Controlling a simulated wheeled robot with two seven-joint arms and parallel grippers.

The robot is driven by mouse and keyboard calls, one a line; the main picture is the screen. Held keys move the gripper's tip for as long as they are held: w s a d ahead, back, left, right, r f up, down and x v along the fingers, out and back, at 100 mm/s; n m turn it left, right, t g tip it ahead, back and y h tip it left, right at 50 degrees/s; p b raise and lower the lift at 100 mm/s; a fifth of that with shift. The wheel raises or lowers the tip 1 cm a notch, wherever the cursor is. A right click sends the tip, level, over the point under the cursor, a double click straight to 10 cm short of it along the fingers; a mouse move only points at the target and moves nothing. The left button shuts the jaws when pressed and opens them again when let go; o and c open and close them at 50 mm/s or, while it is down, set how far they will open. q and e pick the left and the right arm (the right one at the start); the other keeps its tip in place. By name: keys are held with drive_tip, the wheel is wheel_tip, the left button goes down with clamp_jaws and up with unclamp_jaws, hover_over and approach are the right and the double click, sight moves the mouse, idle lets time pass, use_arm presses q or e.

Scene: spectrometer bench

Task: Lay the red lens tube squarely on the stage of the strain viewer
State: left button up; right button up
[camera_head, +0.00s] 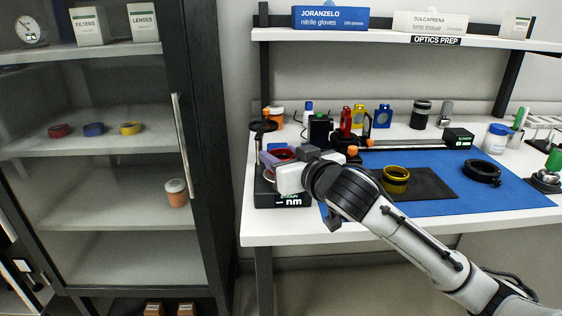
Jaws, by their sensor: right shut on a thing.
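A red ring-shaped piece, which looks like the red lens tube (283,154), shows at the left end of my right arm. My right gripper (280,160) is shut on it, over a black instrument (281,201) with an "nm" readout on its front and a post with a dark round head at its left. This instrument looks like the strain viewer. My gripper and wrist hide most of its top, so I cannot tell whether the tube touches the stage or sits square. My left gripper is not in view.
A blue mat (450,206) on the white bench holds a dark pad (430,187) with a yellow ring (396,179), and a black ring (482,172). Bottles and small holders stand behind. A shelf (420,39) overhangs the bench. A cabinet (188,180) stands left.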

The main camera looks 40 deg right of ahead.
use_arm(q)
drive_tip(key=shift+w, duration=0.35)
use_arm(e)
drive_tip(key=shift+f, duration=0.35)
drive_tip(key=o, duration=1.1)
drive_tip(key=shift+f, duration=0.1)
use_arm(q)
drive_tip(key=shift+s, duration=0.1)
use_arm(e)
drive_tip(key=shift+s+r, duration=0.1)
drive_tip(key=shift+r, duration=0.1)
drive_tip(key=v, duration=0.9)
drive_tip(key=shift+p, duration=0.35)
use_arm(q)
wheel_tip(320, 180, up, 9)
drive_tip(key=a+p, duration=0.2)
drive_tip(key=p, duration=0.9)
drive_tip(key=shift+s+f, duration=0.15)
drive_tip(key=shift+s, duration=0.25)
use_arm(e)
drive_tip(key=v, duration=0.2)
drive_tip(key=shift+s, duration=0.35)
